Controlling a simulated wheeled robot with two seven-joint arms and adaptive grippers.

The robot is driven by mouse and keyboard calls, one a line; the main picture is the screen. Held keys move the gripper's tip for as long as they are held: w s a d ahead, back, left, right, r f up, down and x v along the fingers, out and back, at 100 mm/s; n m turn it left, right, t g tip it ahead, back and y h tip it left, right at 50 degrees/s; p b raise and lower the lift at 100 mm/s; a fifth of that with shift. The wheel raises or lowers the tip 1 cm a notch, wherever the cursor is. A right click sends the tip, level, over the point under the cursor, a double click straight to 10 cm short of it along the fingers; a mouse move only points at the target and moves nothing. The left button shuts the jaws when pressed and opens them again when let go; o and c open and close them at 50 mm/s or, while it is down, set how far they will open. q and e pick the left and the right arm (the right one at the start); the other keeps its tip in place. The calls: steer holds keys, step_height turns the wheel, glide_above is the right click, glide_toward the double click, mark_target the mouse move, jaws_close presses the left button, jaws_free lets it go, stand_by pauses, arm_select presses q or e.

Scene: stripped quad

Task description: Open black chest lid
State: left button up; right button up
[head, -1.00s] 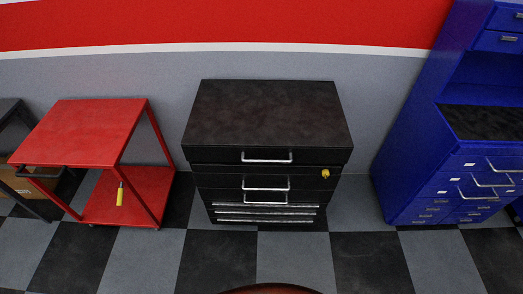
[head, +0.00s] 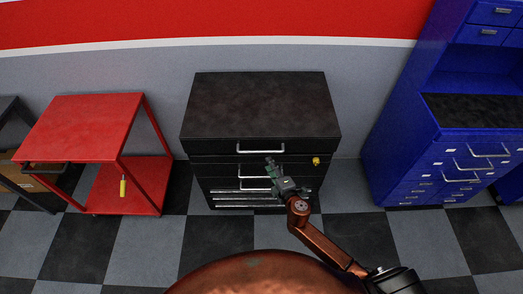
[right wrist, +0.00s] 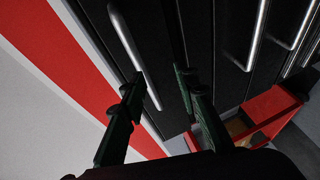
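The black chest (head: 262,178) stands against the wall, its dark lid (head: 262,104) down flat. A silver bar handle (head: 260,148) runs along the lid's front; in the right wrist view I see it at upper left (right wrist: 128,42). My right gripper (head: 272,162) is in front of the chest, just below the lid handle in the head view. In the right wrist view its two green-black fingers (right wrist: 160,80) are apart with nothing held. The handle's lower end shows between them, but I cannot tell the depth gap. My left gripper is out of view.
Drawer handles (head: 254,184) and a yellow item (head: 316,160) stick out of the chest front. A red cart (head: 85,125) stands left, a blue cabinet (head: 400,150) right. Checkered floor in front is mostly free.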

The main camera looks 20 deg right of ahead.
mark_target(261, 152)
steer(key=shift+n, duration=0.3)
steer(key=w, duration=0.2)
steer(key=w+a, duration=0.1)
steer(key=w, duration=0.2)
steer(key=w+r, duration=0.1)
steer(key=w, duration=0.1)
steer(key=shift+w+a+r+b, duration=0.1)
steer(key=shift+w+a+b, duration=0.1)
steer(key=shift+a+b, duration=0.2)
steer(key=shift+w, duration=0.25)
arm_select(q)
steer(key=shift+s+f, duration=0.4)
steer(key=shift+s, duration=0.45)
arm_select(e)
steer(key=shift+c, duration=0.7)
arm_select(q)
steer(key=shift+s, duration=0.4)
arm_select(e)
jaws_close()
